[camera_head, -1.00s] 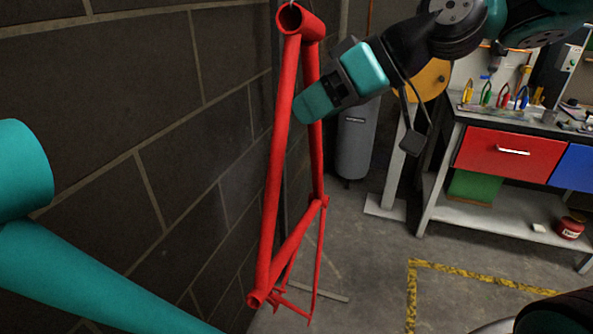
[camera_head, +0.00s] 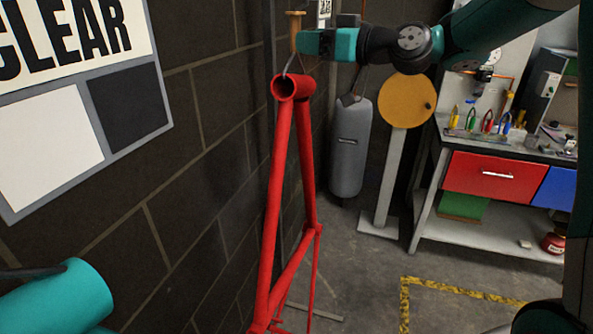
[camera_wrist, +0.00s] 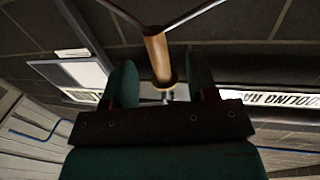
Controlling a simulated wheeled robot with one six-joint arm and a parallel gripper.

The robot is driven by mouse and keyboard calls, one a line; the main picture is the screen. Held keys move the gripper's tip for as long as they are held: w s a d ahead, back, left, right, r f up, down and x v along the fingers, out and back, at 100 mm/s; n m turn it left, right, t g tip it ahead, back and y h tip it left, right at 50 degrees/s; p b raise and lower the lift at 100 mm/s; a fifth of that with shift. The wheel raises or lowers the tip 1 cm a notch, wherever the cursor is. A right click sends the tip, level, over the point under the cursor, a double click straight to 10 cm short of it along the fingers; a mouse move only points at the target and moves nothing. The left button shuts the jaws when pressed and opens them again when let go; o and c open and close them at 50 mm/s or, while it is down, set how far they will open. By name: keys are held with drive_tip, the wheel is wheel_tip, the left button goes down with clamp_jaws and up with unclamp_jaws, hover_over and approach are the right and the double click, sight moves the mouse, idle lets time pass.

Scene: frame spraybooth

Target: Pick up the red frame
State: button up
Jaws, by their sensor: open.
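The red frame (camera_head: 272,215) hangs upright beside the dark block wall, its open tube end at the top. A thin grey hook (camera_head: 288,66) runs from that tube end up to a tan handle (camera_head: 296,32). My gripper (camera_head: 303,42) is above the frame, level with the handle and apart from the frame. In the wrist view the two open fingers of my gripper (camera_wrist: 160,78) stand on either side of the tan handle (camera_wrist: 157,58). Whether they touch it cannot be told. The red frame does not show in the wrist view.
A sign board (camera_head: 85,85) is on the wall at left. A grey cylinder (camera_head: 350,150) and an orange disc on a stand (camera_head: 407,100) are behind the frame. A workbench with a red drawer (camera_head: 492,174) is at right. Floor before it is clear.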

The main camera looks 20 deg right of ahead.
sight(291, 36)
drive_tip(key=p+x, duration=0.4)
drive_tip(key=x, duration=0.1)
drive_tip(key=shift+w+r, duration=0.1)
drive_tip(key=shift+r, duration=0.15)
drive_tip(key=shift+w+a+f+p, duration=0.25)
drive_tip(key=shift+w+f+p, duration=0.05)
drive_tip(key=shift+w, duration=0.05)
clamp_jaws()
idle(0.9)
drive_tip(key=shift+r, duration=0.3)
